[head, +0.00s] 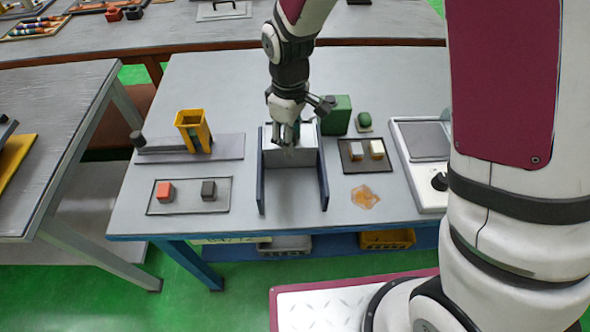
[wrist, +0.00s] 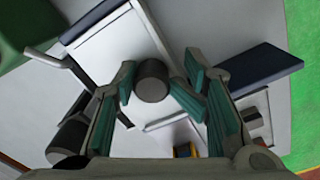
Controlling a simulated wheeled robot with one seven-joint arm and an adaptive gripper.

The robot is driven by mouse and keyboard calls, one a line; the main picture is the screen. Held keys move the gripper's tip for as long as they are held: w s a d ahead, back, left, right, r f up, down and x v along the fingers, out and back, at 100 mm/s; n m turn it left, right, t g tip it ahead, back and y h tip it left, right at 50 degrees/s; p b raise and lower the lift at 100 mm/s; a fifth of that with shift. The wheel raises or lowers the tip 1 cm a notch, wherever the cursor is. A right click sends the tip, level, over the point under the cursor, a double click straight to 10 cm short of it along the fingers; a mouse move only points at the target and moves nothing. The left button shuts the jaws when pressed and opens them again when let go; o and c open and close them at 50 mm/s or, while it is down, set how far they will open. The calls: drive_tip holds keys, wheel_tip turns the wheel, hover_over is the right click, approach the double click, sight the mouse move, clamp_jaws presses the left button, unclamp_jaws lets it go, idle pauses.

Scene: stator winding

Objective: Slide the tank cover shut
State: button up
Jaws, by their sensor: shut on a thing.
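The white tank cover (head: 304,131) lies toward the back between two dark blue side rails (head: 323,182), with the grey span in front of it uncovered. In the wrist view the cover (wrist: 103,58) is a pale plate with a dark round knob (wrist: 152,82) standing on it. My gripper (head: 287,142) reaches down from behind over the cover. Its green-padded fingers (wrist: 156,86) are on either side of the knob, shut on it. The knob is hidden by the fingers in the head view.
A green box (head: 336,114) stands close to the right of my gripper. A yellow holder (head: 193,130) stands on a grey plate at left. A dark tray (head: 364,156) with small blocks and an orange-brown patch (head: 365,197) lie right of the rails.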

drive_tip(key=o, duration=0.5)
drive_tip(key=shift+a+f, duration=0.1)
drive_tip(key=shift+a, duration=0.05)
drive_tip(key=shift+r+p, duration=1.4)
drive_tip(key=shift+r, duration=1.7)
drive_tip(key=s+d+r+m+t, duration=0.1)
drive_tip(key=s+d+r+m, duration=0.25)
drive_tip(key=r, duration=0.35)
drive_tip(key=s+d+r+m+t, duration=0.2)
drive_tip(key=s+d+r, duration=0.3)
drive_tip(key=r, duration=0.1)
drive_tip(key=s+d+r+m+t, duration=0.1)
drive_tip(key=s+d+r+m, duration=0.2)
drive_tip(key=s+d+r, duration=0.3)
drive_tip(key=s+r+m, duration=0.1)
drive_tip(key=s, duration=0.1)
drive_tip(key=s+d+r+m+t, duration=0.1)
drive_tip(key=s, duration=0.1)
drive_tip(key=s+r+m, duration=0.1)
drive_tip(key=s, duration=0.2)
drive_tip(key=shift+d+r, duration=0.1)
drive_tip(key=shift+d, duration=0.2)
